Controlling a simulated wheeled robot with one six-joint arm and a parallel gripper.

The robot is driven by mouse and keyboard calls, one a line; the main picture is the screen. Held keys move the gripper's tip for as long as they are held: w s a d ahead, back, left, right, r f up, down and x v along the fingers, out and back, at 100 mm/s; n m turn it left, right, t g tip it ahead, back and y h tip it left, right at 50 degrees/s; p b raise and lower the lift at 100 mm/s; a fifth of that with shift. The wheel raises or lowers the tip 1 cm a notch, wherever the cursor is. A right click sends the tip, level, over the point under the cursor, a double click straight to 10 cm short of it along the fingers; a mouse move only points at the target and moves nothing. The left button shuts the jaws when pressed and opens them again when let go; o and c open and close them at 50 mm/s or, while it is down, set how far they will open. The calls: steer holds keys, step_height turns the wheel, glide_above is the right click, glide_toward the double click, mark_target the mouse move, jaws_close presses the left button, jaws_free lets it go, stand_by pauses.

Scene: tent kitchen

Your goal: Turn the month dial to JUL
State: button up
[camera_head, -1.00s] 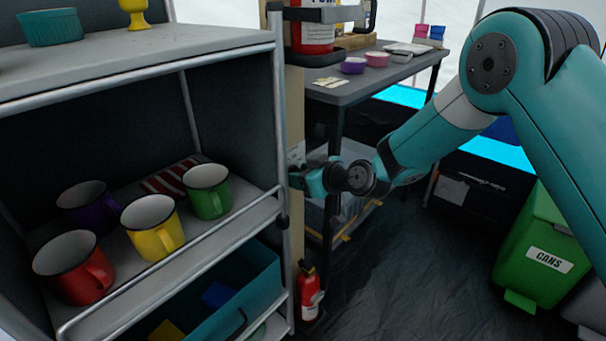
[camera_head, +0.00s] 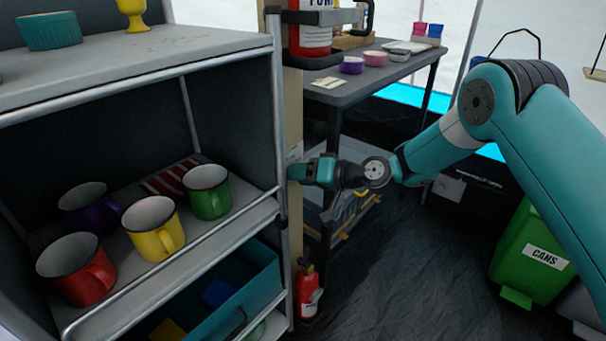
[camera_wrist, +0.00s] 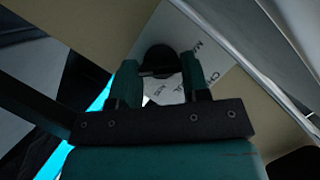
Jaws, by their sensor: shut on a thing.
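The month dial's dark round knob (camera_wrist: 159,57) shows in the wrist view, on a white plate (camera_wrist: 212,58) fixed to a tan post. Dark printed letters stand around it, slanted and too small to read surely. I cannot tell which month the knob points to. My gripper (camera_wrist: 160,74) is shut on the knob, with one teal finger on each side of it. In the head view my gripper (camera_head: 303,171) reaches the post just right of the shelf unit. The knob is hidden there, and only a sliver of the plate (camera_head: 294,153) shows.
The metal shelf unit (camera_head: 200,52) stands close left of my gripper, with several mugs on its middle shelf. A grey table (camera_head: 345,92) stands behind. A small fire extinguisher (camera_head: 307,290) is below. The floor (camera_head: 420,270) to the right is open up to a green cans bin (camera_head: 535,255).

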steer(key=shift+s+a+m, duration=0.15)
steer(key=shift+a+m, duration=0.05)
steer(key=shift+m, duration=0.1)
stand_by(0.4)
steer(key=o, duration=0.9)
steer(key=shift+d, duration=0.1)
steer(key=p+v, duration=0.1)
steer(key=v, duration=0.4)
steer(key=p+v, duration=0.1)
steer(key=v, duration=0.5)
steer(key=p+v, duration=0.1)
steer(key=v, duration=0.5)
steer(key=shift+w+d+f, duration=0.2)
steer(key=shift+w+d, duration=0.05)
steer(key=shift+d, duration=0.05)
